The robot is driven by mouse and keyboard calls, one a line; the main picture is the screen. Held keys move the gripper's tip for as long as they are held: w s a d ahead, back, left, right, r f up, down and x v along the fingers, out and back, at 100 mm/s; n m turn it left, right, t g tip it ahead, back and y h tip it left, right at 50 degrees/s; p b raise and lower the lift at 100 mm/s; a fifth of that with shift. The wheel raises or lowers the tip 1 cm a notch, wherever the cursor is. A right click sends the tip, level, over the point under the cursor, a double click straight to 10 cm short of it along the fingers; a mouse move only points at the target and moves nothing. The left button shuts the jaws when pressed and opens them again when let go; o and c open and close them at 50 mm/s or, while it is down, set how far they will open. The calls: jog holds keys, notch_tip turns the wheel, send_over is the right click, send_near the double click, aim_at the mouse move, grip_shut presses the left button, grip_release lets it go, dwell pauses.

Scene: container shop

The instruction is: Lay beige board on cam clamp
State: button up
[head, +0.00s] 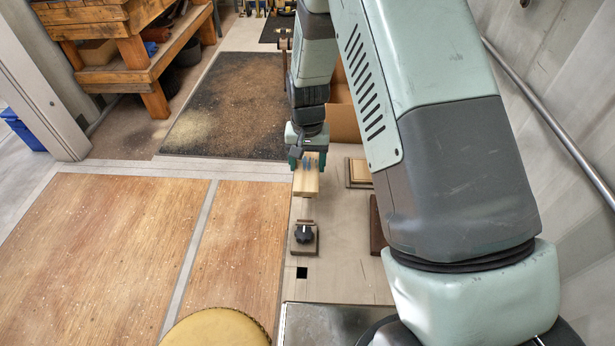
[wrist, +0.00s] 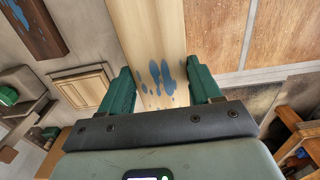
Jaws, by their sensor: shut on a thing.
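The beige board (head: 306,182) is pale wood with blue paint blotches. My gripper (head: 308,161) is shut on it near one end. The board also fills the top middle of the wrist view (wrist: 150,35), between the two green fingers (wrist: 160,90). In the head view the board extends from the gripper towards the camera. I cannot tell how high it is held above the bench. The cam clamp (head: 304,236), a small brown base with a black knob, stands on the bench nearer the camera than the board. It is not seen in the wrist view.
A framed wooden panel (head: 358,172) lies on the bench to the right; it also shows in the wrist view (wrist: 83,88). A dark brown board (head: 377,225) with blue paint lies partly behind my arm. A cardboard box (head: 343,118) stands beyond. A yellow round stool top (head: 217,328) is at the front.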

aim_at(307, 174)
jog(key=shift+f, duration=2.4)
jog(key=shift+f, duration=0.1)
jog(key=shift+f, duration=0.5)
jog(key=o, duration=1.1)
jog(key=shift+o, duration=0.2)
jog(key=shift+r, duration=0.1)
